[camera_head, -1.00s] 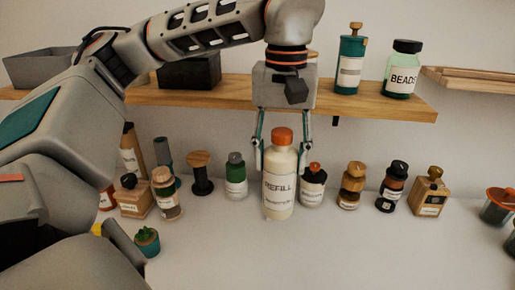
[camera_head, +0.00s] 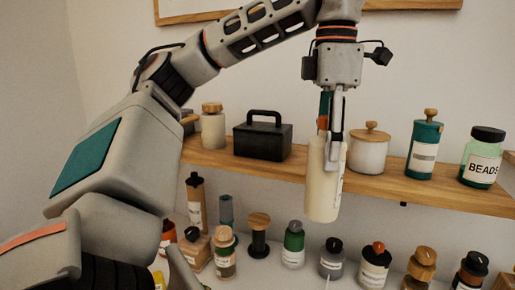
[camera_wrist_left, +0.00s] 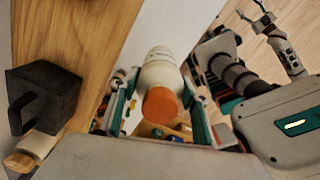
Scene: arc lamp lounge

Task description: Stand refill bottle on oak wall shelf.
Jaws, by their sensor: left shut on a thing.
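The refill bottle (camera_head: 323,186) is cream-white and upright, hanging in front of the oak wall shelf (camera_head: 375,186); its base is below the shelf's front edge. My left gripper (camera_head: 331,135) is shut on its upper part, and the fingers hide most of the orange cap. In the left wrist view the bottle (camera_wrist_left: 158,70) points its orange cap (camera_wrist_left: 160,105) at the camera between the fingers, beside the shelf (camera_wrist_left: 95,60).
On the shelf stand a wood-lidded jar (camera_head: 213,130), a black box (camera_head: 262,140), a white canister (camera_head: 368,153), a teal bottle (camera_head: 423,150) and a beads jar (camera_head: 482,160). Bare shelf shows between box and canister, behind the bottle. Several small bottles stand on the counter below.

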